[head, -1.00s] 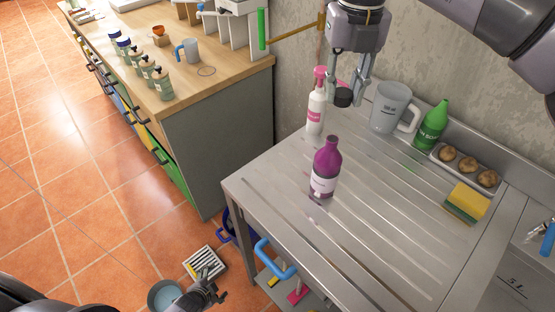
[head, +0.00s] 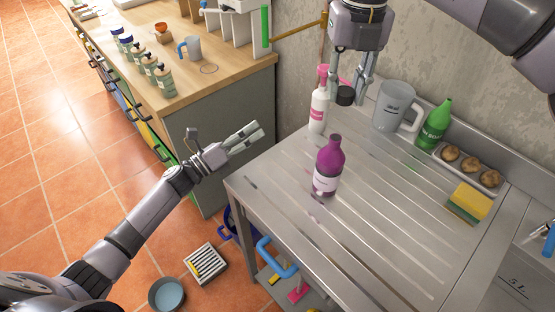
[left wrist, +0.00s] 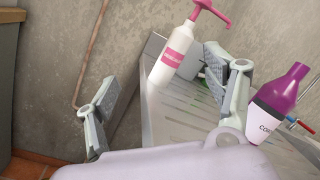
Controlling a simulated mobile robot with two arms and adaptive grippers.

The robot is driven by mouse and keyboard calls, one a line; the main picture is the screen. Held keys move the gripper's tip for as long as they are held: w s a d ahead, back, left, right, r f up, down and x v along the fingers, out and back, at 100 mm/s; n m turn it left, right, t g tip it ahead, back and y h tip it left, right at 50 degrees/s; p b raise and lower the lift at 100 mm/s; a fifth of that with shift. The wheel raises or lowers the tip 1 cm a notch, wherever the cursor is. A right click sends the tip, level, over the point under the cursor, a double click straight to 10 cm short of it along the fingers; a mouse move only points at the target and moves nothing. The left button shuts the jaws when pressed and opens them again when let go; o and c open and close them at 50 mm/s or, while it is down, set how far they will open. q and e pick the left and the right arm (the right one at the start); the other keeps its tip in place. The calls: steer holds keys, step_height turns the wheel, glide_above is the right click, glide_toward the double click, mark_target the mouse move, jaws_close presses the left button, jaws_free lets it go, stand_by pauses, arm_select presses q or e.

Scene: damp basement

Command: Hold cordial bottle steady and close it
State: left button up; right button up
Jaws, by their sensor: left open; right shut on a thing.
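The cordial bottle (head: 328,168), purple with a white label, stands upright on the ridged steel drainer table (head: 300,235). No cap shows on its neck. It also shows at the right in the left wrist view (left wrist: 285,95). My right gripper (head: 347,98) is shut on a black cap (head: 345,95) and holds it above the table, behind the bottle. My left gripper (head: 258,135) is open and empty, near the table's left edge and left of the bottle. Its spread fingers show in the left wrist view (left wrist: 168,100), with the bottle outside them, to the right.
A white pump bottle (head: 318,108) stands behind the cordial bottle. A grey mug (head: 390,107), a green bottle (head: 434,125), a tray of potatoes (head: 488,190) and a sponge (head: 470,198) line the back and right. The table's front and middle are clear.

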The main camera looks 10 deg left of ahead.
arm_select(q)
steer(key=s+d+r+m+g+h, duration=0.5)
steer(key=d+m, duration=0.2)
steer(key=m, duration=0.2)
steer(key=m+g, duration=0.6)
steer(key=m, duration=0.1)
glide_toward(331, 161)
step_height(331, 161, down, 3)
steer(key=w+a, duration=0.2)
steer(key=x, duration=1.2)
steer(key=shift+s+d+r, duration=0.1)
steer(key=shift+r, duration=0.05)
steer(key=c, duration=1.7)
arm_select(e)
glide_above(336, 137)
step_height(336, 137, down, 6)
steer(key=shift+f, duration=0.2)
